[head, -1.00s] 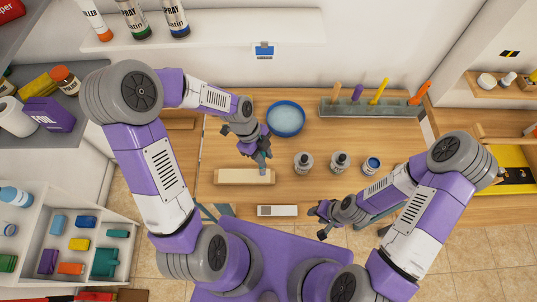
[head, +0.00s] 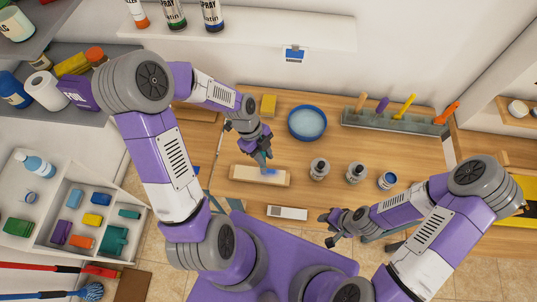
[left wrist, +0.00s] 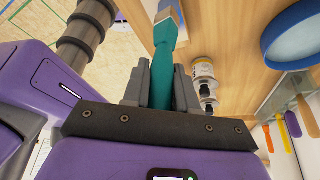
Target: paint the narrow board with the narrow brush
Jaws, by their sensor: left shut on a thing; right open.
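The pale narrow board (head: 245,175) lies on the wooden workbench, with a blue patch on its top toward the right end. My left gripper (head: 262,152) is above the board and shut on a brush with a teal handle. The brush (left wrist: 163,60) shows between the fingers in the left wrist view; its tip is at the top edge there. In the head view the brush tip is at or just above the blue patch; contact cannot be told. My right gripper (head: 330,230) is open and empty, near the bench's front edge.
A blue bowl (head: 307,122) and a yellow sponge (head: 268,105) stand behind the board. Two grey jars (head: 319,169) (head: 356,173) and a blue can (head: 388,181) stand to its right. A white-and-grey block (head: 287,212) lies in front. A grey rack (head: 395,122) with several handles is at the back.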

